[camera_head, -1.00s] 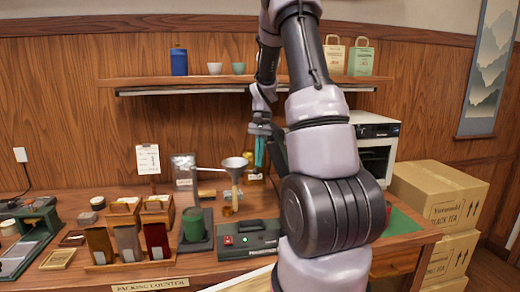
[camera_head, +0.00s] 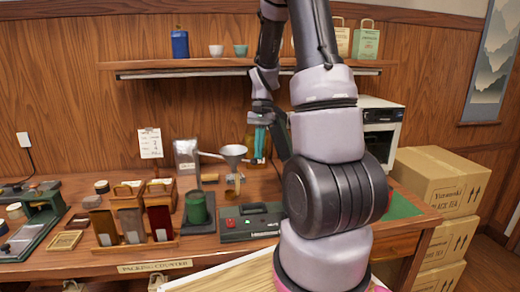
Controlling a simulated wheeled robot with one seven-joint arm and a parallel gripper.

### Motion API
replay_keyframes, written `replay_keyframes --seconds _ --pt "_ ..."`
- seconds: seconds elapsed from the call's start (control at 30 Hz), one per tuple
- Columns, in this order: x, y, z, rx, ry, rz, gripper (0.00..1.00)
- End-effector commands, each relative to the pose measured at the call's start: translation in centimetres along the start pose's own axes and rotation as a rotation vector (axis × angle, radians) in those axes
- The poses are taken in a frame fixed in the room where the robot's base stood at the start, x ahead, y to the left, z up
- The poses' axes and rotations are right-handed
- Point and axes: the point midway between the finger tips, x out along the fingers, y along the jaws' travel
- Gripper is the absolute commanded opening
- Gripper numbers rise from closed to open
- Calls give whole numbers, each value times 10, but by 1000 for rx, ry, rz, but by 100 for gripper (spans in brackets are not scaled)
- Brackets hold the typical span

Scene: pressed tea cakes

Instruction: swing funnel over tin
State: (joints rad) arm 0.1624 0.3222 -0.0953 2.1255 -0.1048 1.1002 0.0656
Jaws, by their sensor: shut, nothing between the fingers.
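The metal funnel (camera_head: 233,152) sits on a swing arm (camera_head: 208,154) at the back of the packing counter, its spout pointing down. The green tin (camera_head: 196,208) stands on a dark base in front and to the left of the funnel, so the funnel is not above it. My gripper (camera_head: 261,156) hangs just right of the funnel, pointing down, with teal fingers shut and empty. Whether a fingertip touches the funnel rim cannot be told.
A dark green device with a red button (camera_head: 250,222) lies right of the tin. Colored packets in a wooden rack (camera_head: 133,246) stand to the left. A clear container (camera_head: 186,155) stands behind. A shelf (camera_head: 200,66) runs above. Cartons (camera_head: 440,180) are stacked at the right.

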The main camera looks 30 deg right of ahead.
Motion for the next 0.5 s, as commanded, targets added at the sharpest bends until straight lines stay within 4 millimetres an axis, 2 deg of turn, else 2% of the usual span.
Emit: replay_keyframes --seconds 0.27,0.37,0.5 --pt "-5 0 -1 0 1 -1 0" --pt "-18 -1 -1 -2 3 -2 0" --pt "-45 -1 -1 0 4 -2 0"
